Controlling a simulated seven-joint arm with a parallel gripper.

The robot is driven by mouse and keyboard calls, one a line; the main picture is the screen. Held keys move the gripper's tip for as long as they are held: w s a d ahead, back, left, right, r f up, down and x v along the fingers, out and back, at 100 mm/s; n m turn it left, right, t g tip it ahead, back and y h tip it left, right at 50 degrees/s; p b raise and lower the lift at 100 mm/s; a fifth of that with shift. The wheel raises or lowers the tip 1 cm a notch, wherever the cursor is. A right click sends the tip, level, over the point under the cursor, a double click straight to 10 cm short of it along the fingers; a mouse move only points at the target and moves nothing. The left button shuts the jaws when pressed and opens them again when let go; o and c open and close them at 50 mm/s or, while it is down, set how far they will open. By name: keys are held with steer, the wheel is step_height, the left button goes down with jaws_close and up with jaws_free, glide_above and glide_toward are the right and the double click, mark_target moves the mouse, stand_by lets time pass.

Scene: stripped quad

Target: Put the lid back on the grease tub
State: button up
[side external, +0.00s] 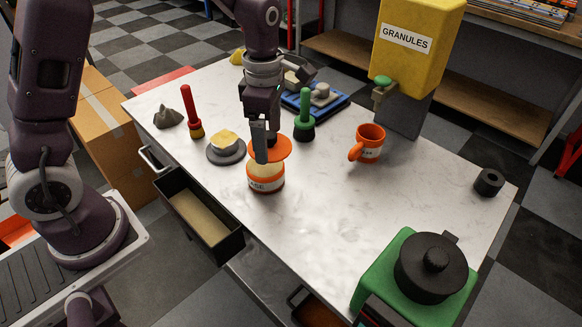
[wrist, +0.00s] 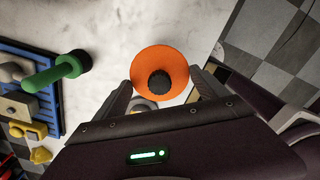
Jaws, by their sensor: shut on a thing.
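The grease tub (side external: 265,184) is an orange and cream pot with a white label, standing upright on the white table. Its orange lid (side external: 281,149) is just above the tub's mouth, and a pale band of the tub shows below it. I cannot tell whether the lid touches the rim. My gripper (side external: 262,154) points down over the tub and is shut on the lid. In the wrist view the round lid (wrist: 145,62) with its black knob (wrist: 159,83) lies between the fingers (wrist: 164,88) and hides most of the tub.
A grey dish with a yellow lump (side external: 225,145), a red-handled tool (side external: 193,110) and a green-handled brush (side external: 304,115) stand close by. An orange mug (side external: 369,142) is to the right. An open drawer (side external: 205,215) juts from the table's front.

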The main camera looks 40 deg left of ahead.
steer(key=shift+w+a+n, duration=0.1)
steer(key=shift+a+n, duration=0.3)
steer(key=shift+a, duration=0.75)
steer(key=shift+f, duration=3)
steer(key=shift+f, duration=0.15)
steer(key=o, duration=1.2)
steer(key=shift+r, duration=3.5)
